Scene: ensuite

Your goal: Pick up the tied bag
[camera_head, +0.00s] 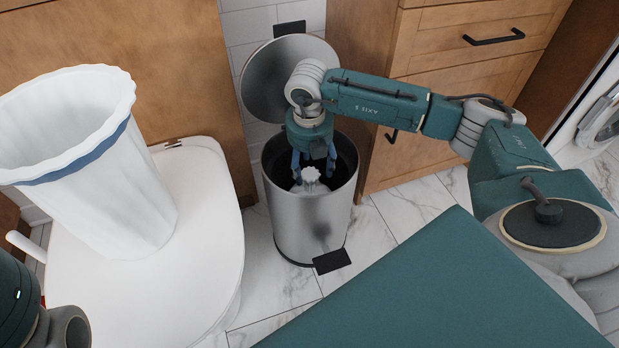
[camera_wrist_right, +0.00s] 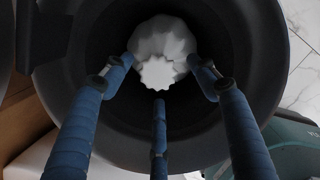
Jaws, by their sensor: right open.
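The tied bag (camera_head: 312,178) is white with a gathered, ruffled top and sits inside the open metal bin. In the right wrist view the bag (camera_wrist_right: 162,50) lies beyond the fingertips, inside the dark bin. My right gripper (camera_head: 313,168) points down into the bin mouth, with its blue fingers above and around the bag's top. In the wrist view the right gripper (camera_wrist_right: 160,85) has its fingers spread, open and empty. The bag's lower part is hidden by the bin wall. At the lower left of the head view is a dark piece of my left arm; its fingers do not show.
The bin (camera_head: 308,225) stands on the marble floor with its round lid (camera_head: 265,85) raised behind. A tall white liner (camera_head: 95,190) stands on the white toilet (camera_head: 205,235) at left. Wooden drawers (camera_head: 480,65) stand behind my right arm. The bin rim surrounds the fingers closely.

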